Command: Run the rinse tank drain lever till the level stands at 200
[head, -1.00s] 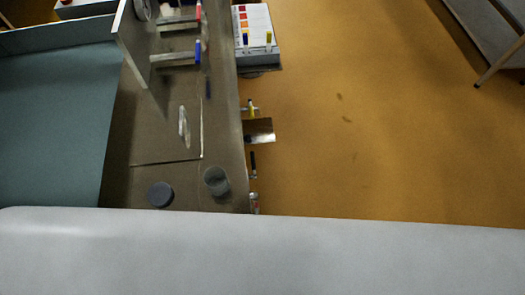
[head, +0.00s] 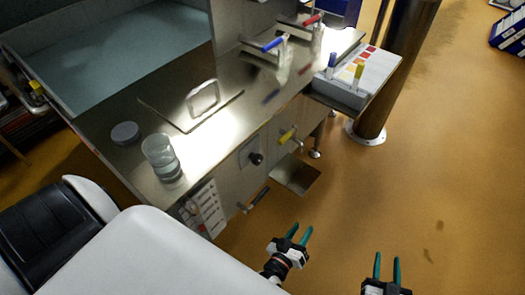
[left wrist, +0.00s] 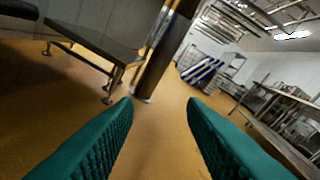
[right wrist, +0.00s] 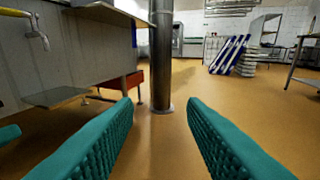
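A large tank (head: 150,50) with a pale blue-green inside stands at the upper left in the head view. On the bench front below are a yellow-handled lever or tap (head: 287,136), a black knob (head: 256,158) and a dark handle (head: 258,198). I cannot tell which is the drain lever, and no level reading is legible. The yellow one also shows in the right wrist view (right wrist: 38,38). My left gripper (head: 300,235) is open and empty, in front of the bench and apart from the handles. My right gripper (head: 387,268) is open and empty, further right.
A glass beaker (head: 161,158) and a grey disc (head: 125,133) stand on the steel bench top (head: 205,140). Blue (head: 274,43) and red (head: 312,20) handles sit at the back. A small shelf (head: 296,175) juts from the bench front.

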